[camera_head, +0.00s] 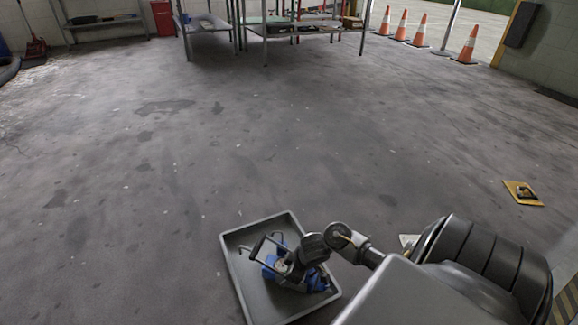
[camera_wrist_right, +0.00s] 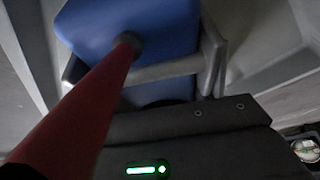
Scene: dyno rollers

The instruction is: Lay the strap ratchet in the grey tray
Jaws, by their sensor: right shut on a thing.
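The grey tray (camera_head: 258,298) lies on the floor at the bottom middle of the head view. The strap ratchet (camera_head: 269,267), blue with a grey metal handle frame, shows over the tray, inside its outline. I cannot tell whether it touches the tray bottom. My right gripper (camera_head: 288,266) is shut on it and hides part of it. In the right wrist view the blue ratchet part (camera_wrist_right: 165,30) and a grey bar fill the top, with pale grey surfaces around. A blurred red bar (camera_wrist_right: 80,115) crosses the left foreground. My left gripper is not in view.
A yellow board (camera_head: 514,188) with a small dark item lies on the floor at the right. Metal benches (camera_head: 300,32) stand at the back, with orange cones (camera_head: 468,46) at the back right. The floor between is clear.

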